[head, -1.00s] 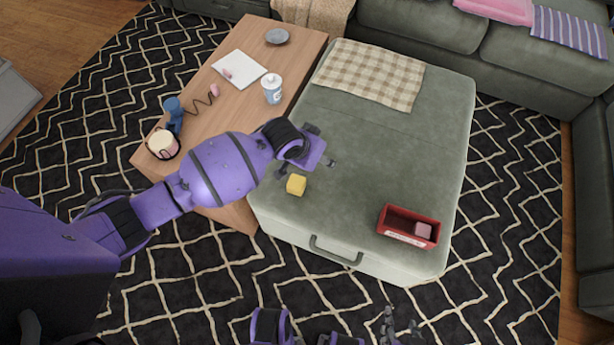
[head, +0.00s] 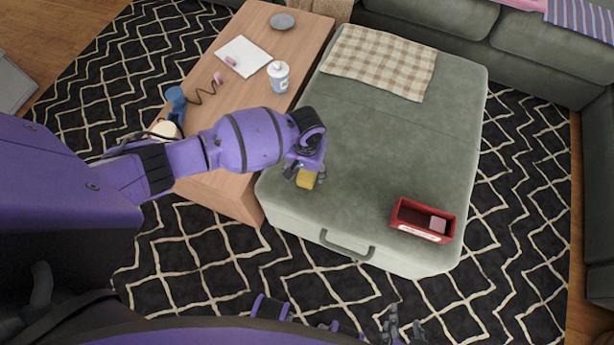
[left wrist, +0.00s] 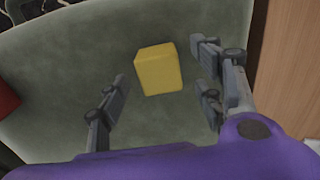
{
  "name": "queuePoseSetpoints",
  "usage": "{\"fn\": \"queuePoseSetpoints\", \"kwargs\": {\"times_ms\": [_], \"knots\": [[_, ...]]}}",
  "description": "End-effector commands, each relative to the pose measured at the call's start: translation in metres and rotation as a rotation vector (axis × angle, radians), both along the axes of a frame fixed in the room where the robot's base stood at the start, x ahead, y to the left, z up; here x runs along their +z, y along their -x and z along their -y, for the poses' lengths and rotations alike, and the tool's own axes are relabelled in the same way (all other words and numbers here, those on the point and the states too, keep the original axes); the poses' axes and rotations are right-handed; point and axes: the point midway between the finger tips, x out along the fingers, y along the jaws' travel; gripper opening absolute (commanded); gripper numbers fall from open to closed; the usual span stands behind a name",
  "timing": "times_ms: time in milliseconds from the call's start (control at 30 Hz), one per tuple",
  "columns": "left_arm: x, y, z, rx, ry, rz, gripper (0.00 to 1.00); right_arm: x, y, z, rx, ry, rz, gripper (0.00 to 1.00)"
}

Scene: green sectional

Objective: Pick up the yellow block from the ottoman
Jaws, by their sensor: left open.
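The yellow block (head: 306,180) stands on the grey-green ottoman (head: 400,150), near its front left corner. It also shows in the left wrist view (left wrist: 158,69), lying between the spread fingers with a gap on each side. My left gripper (head: 305,174) is open above and around the block and hides part of it in the head view. My right gripper (head: 403,325) is at the bottom edge of the head view, far from the block, with its fingers apart and empty.
A red box (head: 423,220) with a pink block (head: 438,224) inside stands on the ottoman's front right. A checkered cloth (head: 380,62) covers its back. A wooden table (head: 235,115) with a cup (head: 278,78) adjoins on the left. The ottoman's middle is clear.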

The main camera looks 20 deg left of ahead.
Motion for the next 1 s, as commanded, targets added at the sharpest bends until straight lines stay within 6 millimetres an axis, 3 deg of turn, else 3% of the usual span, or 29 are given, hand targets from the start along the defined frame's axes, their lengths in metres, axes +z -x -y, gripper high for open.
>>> {"fn": "queuePoseSetpoints", "kwargs": {"times_ms": [133, 400, 800, 1000], "knots": [[-0.019, 0.001, 0.001, 0.0, 0.001, -0.002, 0.61, -0.005, 0.003, -0.003, 0.0, -0.005, -0.007, 0.4], [-0.022, 0.0, 0.001, -0.001, 0.002, 0.001, 0.61, -0.003, 0.002, -0.003, -0.001, -0.005, -0.004, 0.4], [-0.021, 0.0, 0.001, -0.001, 0.002, 0.001, 0.12, -0.003, 0.002, -0.003, -0.001, -0.005, -0.004, 0.4], [-0.021, 0.0, 0.001, -0.001, 0.002, 0.001, 0.12, -0.003, 0.002, -0.003, -0.001, -0.005, -0.005, 0.4]]}}
